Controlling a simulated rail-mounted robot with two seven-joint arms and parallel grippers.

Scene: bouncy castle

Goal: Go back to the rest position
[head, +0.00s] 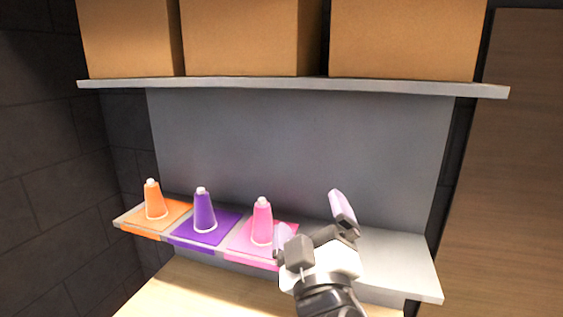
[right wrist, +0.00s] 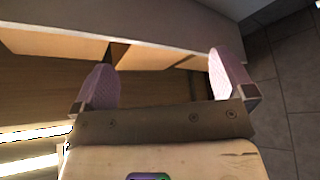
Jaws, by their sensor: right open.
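My right gripper (head: 312,222) is open and empty, with its two pinkish finger pads spread apart. In the head view it is in front of the lower shelf, just right of the pink cone (head: 262,222). In the right wrist view the open fingers (right wrist: 165,85) have nothing between them. The orange cone (head: 155,202), the purple cone (head: 205,212) and the pink cone stand upright on the shelf, each on a pad of its own colour. My left gripper is not in view.
The lower shelf (head: 400,262) is bare at its right end. An upper shelf (head: 300,85) above holds cardboard boxes (head: 408,40). A wooden surface (head: 200,290) lies below. A dark block wall (head: 50,170) is at the left, and a wooden panel (head: 510,170) at the right.

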